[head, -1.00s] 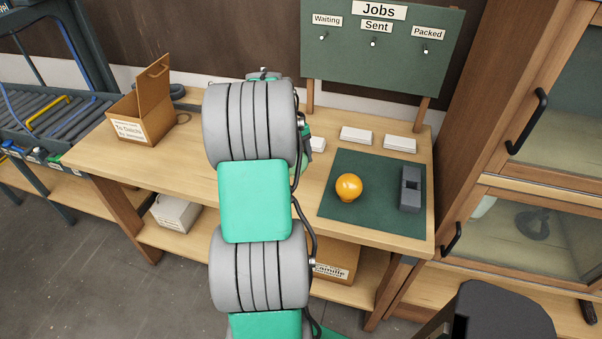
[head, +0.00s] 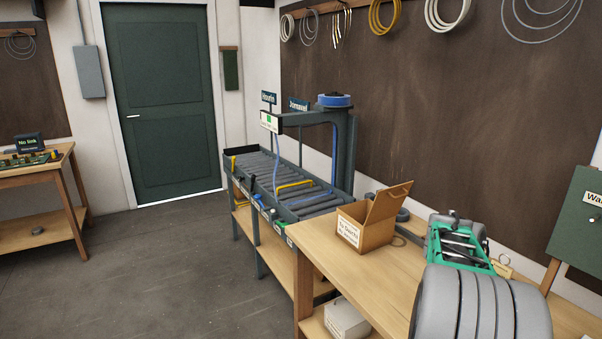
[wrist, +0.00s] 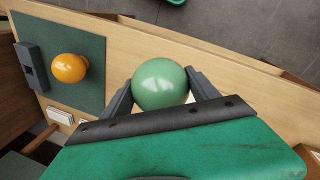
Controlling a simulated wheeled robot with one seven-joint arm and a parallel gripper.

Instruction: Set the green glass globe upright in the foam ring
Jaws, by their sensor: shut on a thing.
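The green glass globe (wrist: 158,88) is in the wrist view, round and smooth, between the two dark fingers of my gripper (wrist: 160,76). My gripper is shut on it and holds it over the wooden bench. The globe's neck does not show, so I cannot tell its tilt. The globe does not show in the head view, where my arm covers part of the bench. I cannot make out a foam ring for certain; a dark round thing (head: 402,215) lies behind the cardboard box in the head view, partly hidden.
An open cardboard box (head: 365,232) stands on the bench (head: 345,265), beside a roller conveyor (head: 262,165). In the wrist view an orange globe (wrist: 69,68) and a grey block (wrist: 31,68) lie on a dark green mat (wrist: 85,98). White cards (wrist: 60,117) lie nearby.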

